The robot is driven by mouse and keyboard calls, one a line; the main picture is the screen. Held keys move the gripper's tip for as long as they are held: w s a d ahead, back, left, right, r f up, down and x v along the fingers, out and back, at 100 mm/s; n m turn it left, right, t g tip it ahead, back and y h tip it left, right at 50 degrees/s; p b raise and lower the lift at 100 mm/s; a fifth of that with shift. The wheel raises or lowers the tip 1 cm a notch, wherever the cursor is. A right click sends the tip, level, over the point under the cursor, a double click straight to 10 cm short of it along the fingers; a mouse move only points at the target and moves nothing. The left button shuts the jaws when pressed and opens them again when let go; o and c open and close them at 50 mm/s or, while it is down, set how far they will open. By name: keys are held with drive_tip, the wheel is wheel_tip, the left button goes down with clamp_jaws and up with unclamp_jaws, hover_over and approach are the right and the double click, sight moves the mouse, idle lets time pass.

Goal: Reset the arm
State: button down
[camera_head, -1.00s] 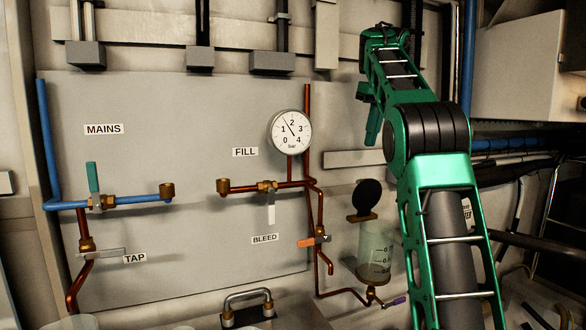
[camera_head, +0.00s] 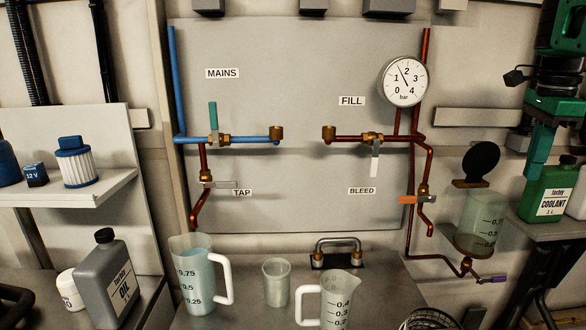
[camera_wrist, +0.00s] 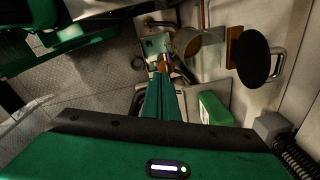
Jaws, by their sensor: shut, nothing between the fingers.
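My gripper (camera_head: 538,160) hangs at the right edge of the head view, fingers pointing down, in front of or beside the green coolant bottle (camera_head: 552,192); the depth between them is unclear. In the wrist view my gripper (camera_wrist: 162,78) shows its two green fingers pressed together with nothing between them. The coolant bottle also shows there to the right of the fingers (camera_wrist: 214,108), apart from them. My upper arm is mostly outside the head view.
The clear cylinder (camera_head: 480,225) with its black lid (camera_head: 481,160) stands left of my gripper. The panel (camera_head: 300,80) carries pipes, valves and a gauge (camera_head: 404,81). Two jugs (camera_head: 197,278) (camera_head: 340,300), a beaker (camera_head: 277,283) and an oil bottle (camera_head: 108,280) stand in front.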

drive_tip(key=s+a+f+n, duration=0.6)
drive_tip(key=s+f+n, duration=0.2)
drive_tip(key=s+f, duration=0.2)
drive_tip(key=s+a+f+n+y, duration=0.1)
drive_tip(key=s+a+f+n, duration=0.6)
drive_tip(key=s+f, duration=0.4)
wheel_tip(320, 180, down, 3)
drive_tip(key=shift+s+a+r+n+g, duration=0.15)
drive_tip(key=shift+s+n+g, duration=0.15)
drive_tip(key=shift+n, duration=0.3)
drive_tip(key=shift+w+f, duration=0.3)
drive_tip(key=shift+w, duration=0.3)
